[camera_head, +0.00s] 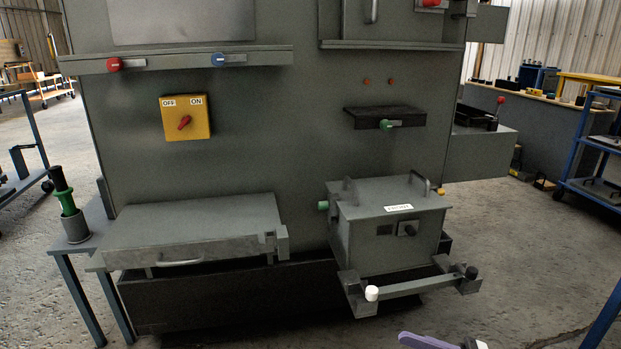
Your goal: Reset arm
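The grey enclosure panel (270,130) fills the middle of the head view. It carries a yellow OFF/ON switch box (200,122) with a red knob. A grey box with a white label (390,225) stands low on the right, with handles on its lid. A wide drawer-like box (190,232) with a front handle sits low on the left. At the bottom edge, a lavender and dark part (425,341) shows, cut off by the frame; it may belong to my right gripper, but I cannot tell its opening. My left gripper does not show.
A bar with a white knob (371,293) juts out in front of the labelled box. A green-handled tool (66,200) stands in a holder at the left. A blue cart (600,160) is at the right. The floor at the lower right is mostly clear.

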